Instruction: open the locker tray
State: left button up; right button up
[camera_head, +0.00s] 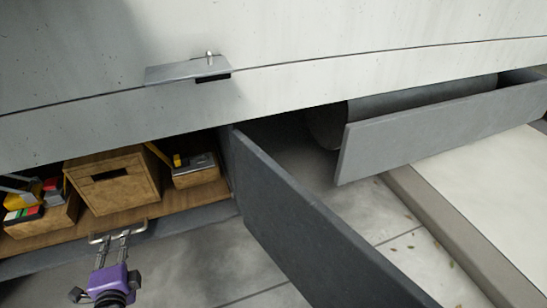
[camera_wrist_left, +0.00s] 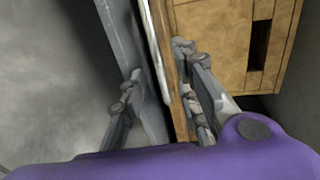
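The locker tray (camera_head: 208,196) is a wooden board inside the truck's side locker at lower left. A silver loop handle (camera_head: 140,226) sits at its front edge. My left gripper (camera_head: 115,237), purple with grey fingers, reaches up to the handle. In the left wrist view the fingers (camera_wrist_left: 160,85) stand apart, on either side of the tray's front edge, with a pale bar between them. I cannot tell whether they touch it. The wooden tray edge (camera_wrist_left: 181,120) also shows there. My right gripper is not in view.
On the tray stand a wooden box with a dark slot (camera_head: 125,190), a small box of tools (camera_head: 195,172) and a bin of coloured items (camera_head: 40,212). A dark open door panel (camera_head: 300,225) juts out right of the tray. Another panel (camera_head: 440,130) stands farther right.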

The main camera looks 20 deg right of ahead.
aim_at(121, 233)
pick_arm(q)
jog(key=b+x, duration=0.1)
jog(key=x, duration=0.4)
jog(key=shift+w+f+b, duration=0.15)
jog(key=shift+w+b, duration=0.05)
jog(key=shift+b, duration=0.2)
grip_shut()
